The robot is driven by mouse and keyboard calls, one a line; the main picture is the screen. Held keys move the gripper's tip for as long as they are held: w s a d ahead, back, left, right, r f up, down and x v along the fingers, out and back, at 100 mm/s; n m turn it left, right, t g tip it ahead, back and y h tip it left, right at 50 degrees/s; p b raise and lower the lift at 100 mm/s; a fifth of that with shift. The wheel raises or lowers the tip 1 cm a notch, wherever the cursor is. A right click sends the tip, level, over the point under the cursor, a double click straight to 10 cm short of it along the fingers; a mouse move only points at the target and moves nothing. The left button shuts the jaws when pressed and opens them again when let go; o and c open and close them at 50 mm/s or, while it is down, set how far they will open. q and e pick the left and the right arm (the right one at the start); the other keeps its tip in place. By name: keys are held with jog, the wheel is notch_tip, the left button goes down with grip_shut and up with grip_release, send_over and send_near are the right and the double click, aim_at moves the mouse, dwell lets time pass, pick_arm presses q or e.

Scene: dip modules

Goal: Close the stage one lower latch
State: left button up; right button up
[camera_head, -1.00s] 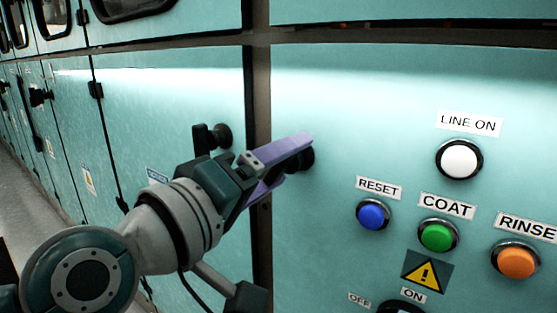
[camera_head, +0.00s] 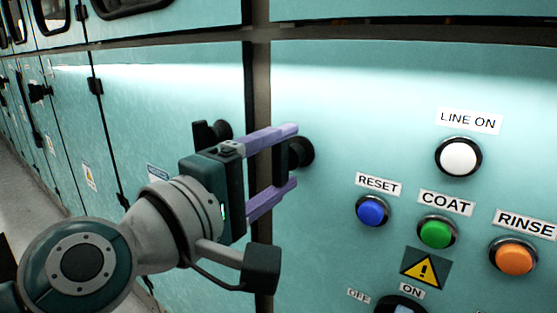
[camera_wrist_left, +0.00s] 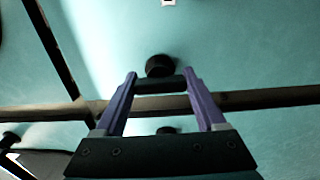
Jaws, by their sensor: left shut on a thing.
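My left gripper (camera_head: 294,155) has two purple fingers, one above the other, shut on a black latch handle (camera_head: 281,160) at the panel seam. The handle stands about upright between the fingers, in front of its round black base (camera_head: 303,152) on the right panel. In the left wrist view, the left gripper (camera_wrist_left: 159,80) has the dark handle bar (camera_wrist_left: 160,87) spanning between its fingers, below the round base (camera_wrist_left: 160,66). A second black latch (camera_head: 203,135) sits on the door to the left, partly behind the gripper. My right gripper is not in view.
The right panel carries a white LINE ON button (camera_head: 458,157), a blue RESET button (camera_head: 372,211), a green COAT button (camera_head: 437,231) and an orange RINSE button (camera_head: 514,256). A dark vertical seam (camera_head: 263,100) divides the teal panels. Floor (camera_head: 25,190) shows at left.

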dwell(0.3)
pick_arm(q)
jog(key=o, duration=1.3)
jog(key=shift+s, duration=0.1)
jog(key=v, duration=0.9)
jog(key=shift+s+a+p, duration=0.25)
jog(key=shift+s+p, duration=0.05)
jog(key=shift+p, duration=0.05)
